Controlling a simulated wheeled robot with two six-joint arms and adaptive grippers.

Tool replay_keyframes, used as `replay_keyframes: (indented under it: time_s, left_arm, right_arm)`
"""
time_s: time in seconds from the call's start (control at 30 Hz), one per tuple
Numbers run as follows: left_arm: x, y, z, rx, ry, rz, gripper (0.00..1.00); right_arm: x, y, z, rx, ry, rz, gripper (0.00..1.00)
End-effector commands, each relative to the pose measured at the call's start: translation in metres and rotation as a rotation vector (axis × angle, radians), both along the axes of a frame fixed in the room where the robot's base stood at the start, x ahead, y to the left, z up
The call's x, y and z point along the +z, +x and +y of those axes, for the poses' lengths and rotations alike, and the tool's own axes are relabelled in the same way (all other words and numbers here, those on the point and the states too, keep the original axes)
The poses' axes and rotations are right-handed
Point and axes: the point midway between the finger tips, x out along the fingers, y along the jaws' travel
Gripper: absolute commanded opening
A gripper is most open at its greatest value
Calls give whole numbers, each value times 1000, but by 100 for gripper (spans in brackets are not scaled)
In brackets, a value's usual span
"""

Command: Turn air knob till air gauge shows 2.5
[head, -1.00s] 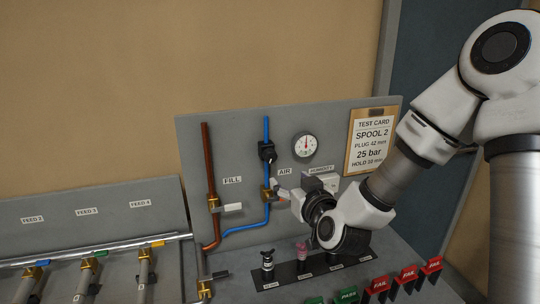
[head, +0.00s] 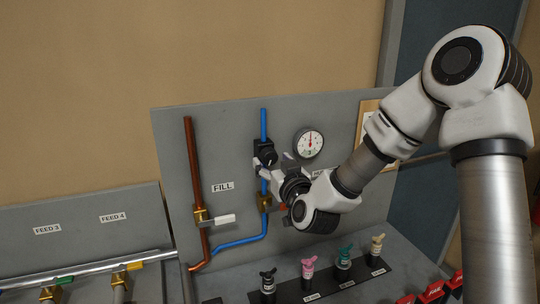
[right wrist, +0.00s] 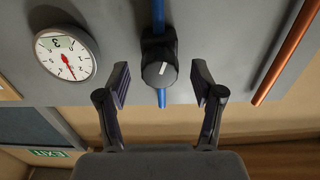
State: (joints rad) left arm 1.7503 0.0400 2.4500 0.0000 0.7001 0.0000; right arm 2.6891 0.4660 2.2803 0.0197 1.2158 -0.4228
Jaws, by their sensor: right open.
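The air knob (head: 265,152) is a dark round knob on a black body on the blue pipe. In the right wrist view the knob (right wrist: 160,72) faces me with a pale pointer line, slightly slanted. My right gripper (right wrist: 160,82) is open, with one finger on each side of the knob and visible gaps. In the head view my right gripper (head: 272,167) is at the knob, partly covering it. The round white air gauge (head: 309,143) has a red needle pointing roughly up; it also shows, inverted, in the right wrist view (right wrist: 67,56). Its exact reading is too small to tell. My left gripper is out of view.
A copper pipe (head: 193,165) with a white-handled fill valve (head: 219,220) stands left of the blue pipe. Brass fitting (head: 265,202) sits below the knob. Several small coloured knobs, such as a pink one (head: 308,268), stand on a black strip below.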

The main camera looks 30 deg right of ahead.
Motion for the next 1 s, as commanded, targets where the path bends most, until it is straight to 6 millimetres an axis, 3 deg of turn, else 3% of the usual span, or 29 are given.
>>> replay_keyframes:
  time_s: [0.13, 0.37, 0.53, 0.57, 1.0]
  left_arm:
    - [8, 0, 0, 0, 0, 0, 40]
    - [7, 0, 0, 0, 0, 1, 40]
    - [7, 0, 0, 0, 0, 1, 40]
    - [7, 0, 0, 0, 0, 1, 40]
    - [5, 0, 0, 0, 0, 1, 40]
  right_arm:
    - [1, 16, -4, 0, -1, -1, 67]
    - [0, 18, -4, 1, 0, 0, 67]
    - [0, 17, -4, 1, 0, 0, 10]
    - [0, 17, -4, 1, 0, 0, 7]
    - [0, 17, -4, 1, -58, 13, 7]
